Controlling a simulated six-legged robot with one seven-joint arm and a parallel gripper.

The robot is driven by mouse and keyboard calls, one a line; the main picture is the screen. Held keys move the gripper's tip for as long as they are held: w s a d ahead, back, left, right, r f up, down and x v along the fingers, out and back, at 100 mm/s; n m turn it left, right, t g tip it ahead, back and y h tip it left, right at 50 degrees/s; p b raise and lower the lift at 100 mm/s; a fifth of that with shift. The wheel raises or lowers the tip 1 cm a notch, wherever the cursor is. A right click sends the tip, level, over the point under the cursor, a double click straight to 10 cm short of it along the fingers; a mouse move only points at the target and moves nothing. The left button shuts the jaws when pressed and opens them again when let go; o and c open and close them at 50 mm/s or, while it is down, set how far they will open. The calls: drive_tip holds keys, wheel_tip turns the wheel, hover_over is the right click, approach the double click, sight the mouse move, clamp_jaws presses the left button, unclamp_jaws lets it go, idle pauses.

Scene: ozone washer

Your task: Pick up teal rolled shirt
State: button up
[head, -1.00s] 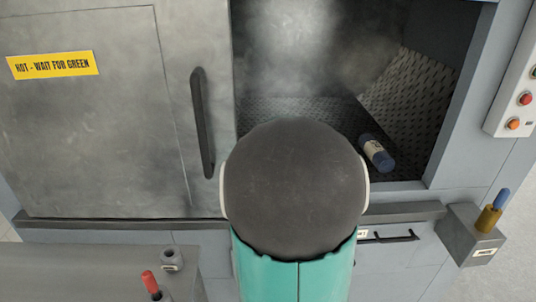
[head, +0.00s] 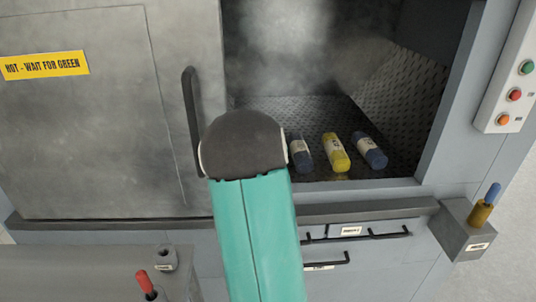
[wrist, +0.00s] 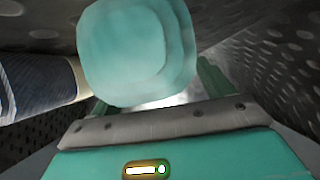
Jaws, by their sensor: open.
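The teal rolled shirt (wrist: 138,52) shows end-on and close up in the wrist view, as a rounded teal end with layered edges. My gripper (wrist: 157,92) is open. Its teal fingers show partly at the lower left and right of the roll, which lies in front of the palm and covers part of the space between them. I cannot tell whether the fingers touch it. In the head view my teal arm with its dark rounded joint covers the gripper, and no teal shirt shows there.
In the washer opening, a dark blue roll (head: 301,155), a yellow roll (head: 336,153) and another blue roll (head: 370,151) lie on the studded floor (head: 398,150). A banded dark roll (wrist: 40,88) is close on the left in the wrist view. The door handle (head: 192,120) stands left of my arm.

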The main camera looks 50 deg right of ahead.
drive_tip(key=shift+w+f, duration=0.1)
drive_tip(key=c, duration=1.1)
drive_tip(key=shift+c, duration=0.4)
